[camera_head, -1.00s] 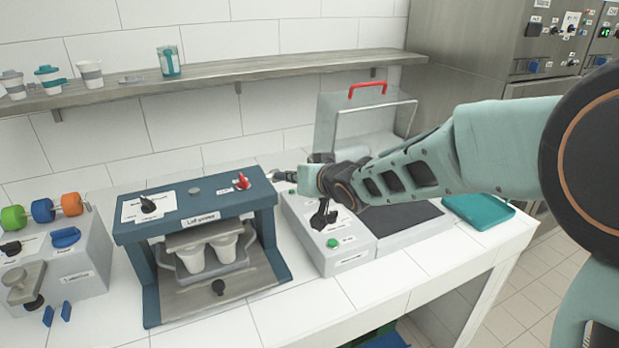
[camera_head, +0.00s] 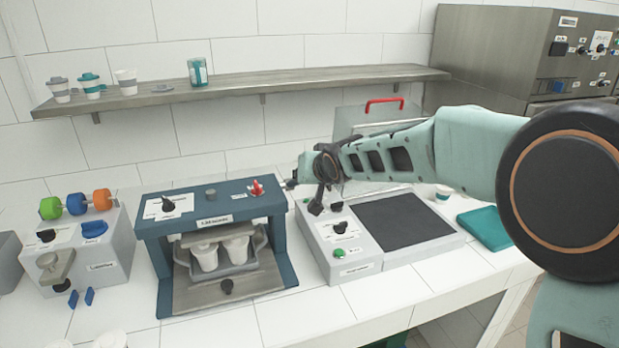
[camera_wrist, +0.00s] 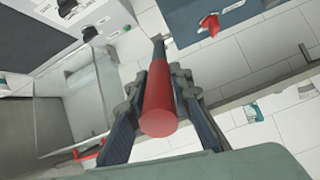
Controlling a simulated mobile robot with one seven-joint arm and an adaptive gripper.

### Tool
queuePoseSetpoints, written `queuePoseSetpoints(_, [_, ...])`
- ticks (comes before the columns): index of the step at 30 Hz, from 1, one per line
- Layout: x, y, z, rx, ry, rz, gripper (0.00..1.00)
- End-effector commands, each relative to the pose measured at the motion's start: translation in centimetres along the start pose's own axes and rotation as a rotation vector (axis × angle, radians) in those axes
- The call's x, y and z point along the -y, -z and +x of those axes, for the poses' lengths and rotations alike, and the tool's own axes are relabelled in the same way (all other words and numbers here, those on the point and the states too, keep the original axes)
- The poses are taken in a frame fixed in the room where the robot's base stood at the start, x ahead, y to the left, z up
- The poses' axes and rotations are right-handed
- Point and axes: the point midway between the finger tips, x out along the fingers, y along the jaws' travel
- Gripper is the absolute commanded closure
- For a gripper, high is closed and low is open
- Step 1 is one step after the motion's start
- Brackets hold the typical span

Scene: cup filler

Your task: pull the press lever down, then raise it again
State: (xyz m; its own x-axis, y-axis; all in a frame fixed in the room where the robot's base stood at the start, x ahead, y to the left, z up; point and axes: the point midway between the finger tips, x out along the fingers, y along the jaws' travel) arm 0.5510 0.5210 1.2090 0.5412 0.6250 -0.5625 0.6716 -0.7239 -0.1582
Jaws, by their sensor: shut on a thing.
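The blue press (camera_head: 220,208) stands on the counter in the head view, with two white cups (camera_head: 220,252) on a carrier beneath its top. A short piece of its lever (camera_head: 290,183) shows at the right side of the top. In the wrist view the lever ends in a thick red handle (camera_wrist: 160,100), with a dark rod running toward the blue press (camera_wrist: 212,20). My gripper (camera_wrist: 160,82) is shut around this handle, one finger on each side. In the head view my gripper (camera_head: 306,172) is right of the press top, and the red handle is hidden.
A grey console with a dark plate (camera_head: 405,225) stands right of the press, under my arm. Behind it is a clear box with a red handle (camera_head: 384,103). A grey dispenser (camera_head: 95,250) is on the left. A shelf (camera_head: 250,85) with cups runs along the wall.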

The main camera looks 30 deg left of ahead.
Motion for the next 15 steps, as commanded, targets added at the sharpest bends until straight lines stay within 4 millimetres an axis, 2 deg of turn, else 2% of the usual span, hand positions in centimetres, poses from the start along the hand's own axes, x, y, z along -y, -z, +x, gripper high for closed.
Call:
queuePoseSetpoints(12, [0.15, 0.55, -0.08, -0.008, 0.002, 0.000, 1.00])
queuePoseSetpoints(13, [0.16, 0.57, -0.09, -0.009, 0.002, 0.000, 0.79])
queuePoseSetpoints(15, [0.16, 0.55, -0.08, -0.008, 0.002, 0.000, 0.72])
